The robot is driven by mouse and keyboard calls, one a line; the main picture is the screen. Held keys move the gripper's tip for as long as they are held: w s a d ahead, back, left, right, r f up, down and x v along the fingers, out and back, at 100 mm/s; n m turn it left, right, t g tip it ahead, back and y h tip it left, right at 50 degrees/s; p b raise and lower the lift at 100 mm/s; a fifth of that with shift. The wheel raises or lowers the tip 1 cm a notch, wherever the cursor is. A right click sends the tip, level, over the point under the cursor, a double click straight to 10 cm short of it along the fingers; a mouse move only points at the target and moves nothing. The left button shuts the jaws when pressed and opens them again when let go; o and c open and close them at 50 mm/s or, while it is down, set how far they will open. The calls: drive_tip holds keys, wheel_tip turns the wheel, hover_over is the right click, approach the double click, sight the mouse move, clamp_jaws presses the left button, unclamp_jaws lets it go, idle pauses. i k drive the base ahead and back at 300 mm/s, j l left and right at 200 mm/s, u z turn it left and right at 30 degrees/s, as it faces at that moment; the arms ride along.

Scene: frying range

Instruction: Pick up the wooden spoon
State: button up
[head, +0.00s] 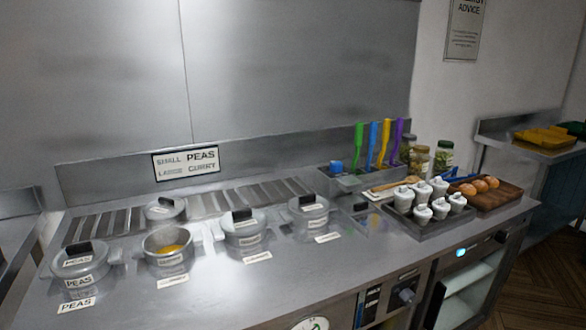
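My gripper is not in the head view.
White-topped shakers (422,212) stand in a dark tray right beside the wooden item. A utensil holder (345,184) with colourful upright handles is behind it. Several pots (244,229) stand left.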

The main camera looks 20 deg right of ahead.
sight(412, 179)
drive_tip(key=z, duration=1.3)
drive_tip(key=u, duration=1.35)
drive_tip(key=l, duration=0.8)
drive_tip(key=l+u, duration=0.15)
drive_tip(key=l, duration=0.6)
drive_tip(key=k+l, duration=0.1)
drive_tip(key=l, duration=0.7)
drive_tip(key=l+u, duration=0.15)
drive_tip(key=l, duration=0.6)
drive_tip(key=k, duration=0.05)
